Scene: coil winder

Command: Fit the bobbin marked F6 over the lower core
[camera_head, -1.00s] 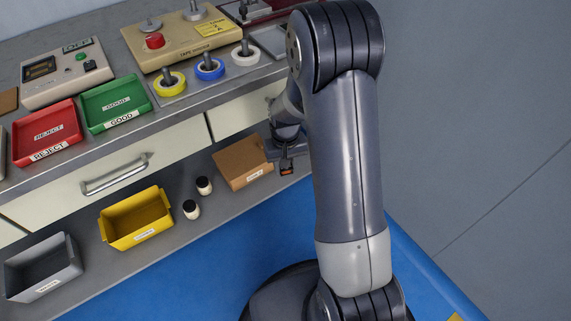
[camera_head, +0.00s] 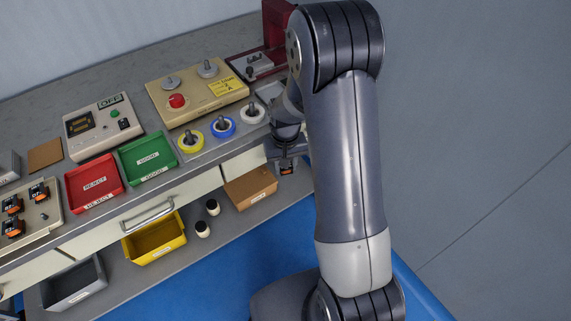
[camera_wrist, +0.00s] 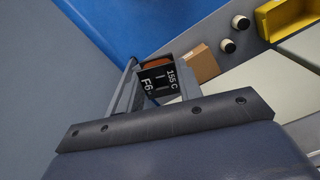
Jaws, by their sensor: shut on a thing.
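The bobbin marked F6 (camera_wrist: 157,80) is held between the fingers of my gripper (camera_wrist: 152,85) in the wrist view. It has a black label face reading F6 and 155 C, with an orange-brown part showing behind. In the head view my gripper (camera_head: 285,165) is small, at the front edge of the bench beside my arm, and a bit of the bobbin's orange (camera_head: 287,171) shows below it. The lower core cannot be made out; a dark red machine (camera_head: 277,25) at the back right is partly hidden by my arm.
On the bench are a tape machine (camera_head: 200,92), tape rolls (camera_head: 223,127), a control box (camera_head: 101,124), a red reject tray (camera_head: 93,184), a green good tray (camera_head: 147,158) and a plate with several orange-black parts (camera_head: 30,215). Below are a yellow bin (camera_head: 153,239) and a cardboard box (camera_head: 250,189).

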